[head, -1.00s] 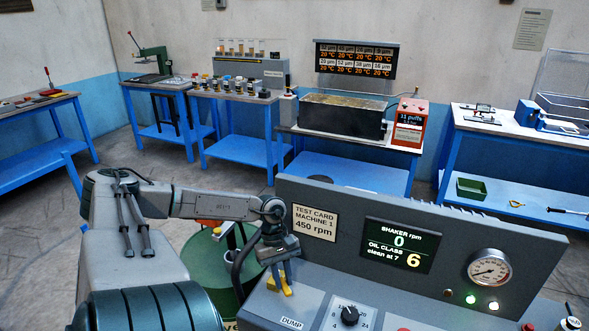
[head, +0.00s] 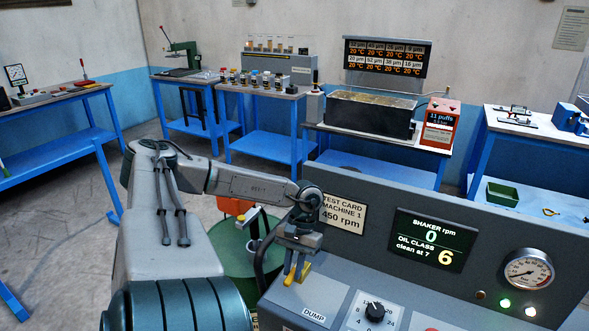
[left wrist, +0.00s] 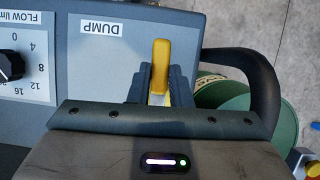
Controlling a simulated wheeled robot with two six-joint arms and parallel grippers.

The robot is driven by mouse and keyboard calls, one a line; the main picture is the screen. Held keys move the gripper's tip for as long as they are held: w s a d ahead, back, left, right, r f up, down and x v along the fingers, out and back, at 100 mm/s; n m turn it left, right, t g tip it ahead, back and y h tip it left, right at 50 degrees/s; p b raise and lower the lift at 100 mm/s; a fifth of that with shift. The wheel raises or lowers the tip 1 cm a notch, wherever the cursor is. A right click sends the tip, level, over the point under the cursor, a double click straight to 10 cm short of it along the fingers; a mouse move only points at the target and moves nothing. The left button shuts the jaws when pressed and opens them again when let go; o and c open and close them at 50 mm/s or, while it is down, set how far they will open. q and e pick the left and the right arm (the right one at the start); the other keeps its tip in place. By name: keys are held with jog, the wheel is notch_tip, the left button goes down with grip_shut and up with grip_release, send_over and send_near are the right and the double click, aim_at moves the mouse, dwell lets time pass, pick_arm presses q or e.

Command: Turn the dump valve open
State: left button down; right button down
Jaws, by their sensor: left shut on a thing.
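The dump valve's yellow handle (head: 304,271) sits at the left end of the grey machine console, near the DUMP label (head: 314,315). My left gripper (head: 297,270) points down over the handle and is shut on it. In the left wrist view the yellow handle (left wrist: 161,62) stands between the two dark fingers of my left gripper (left wrist: 158,88), its free end pointing up in the picture beside the DUMP label (left wrist: 103,28). The fingers and gripper body hide the handle's base. My right gripper is not in view.
A dark hose (left wrist: 262,75) curves close beside the gripper, with a green drum (head: 232,250) beyond it. A flow knob (head: 375,310) is on the console to the right. The console display (head: 426,240) shows shaker 0 rpm and oil class 6. Blue benches stand behind.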

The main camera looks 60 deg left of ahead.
pick_arm(q)
jog(key=shift+a+m, duration=0.2)
jog(key=shift+m, duration=0.2)
jog(key=c, duration=1.3)
grip_release()
jog(key=v, duration=0.5)
jog(key=shift+p, duration=0.35)
jog(key=b+v, duration=0.1)
jog(key=v, duration=0.4)
jog(key=shift+w+r, duration=0.1)
jog(key=shift+r, duration=0.3)
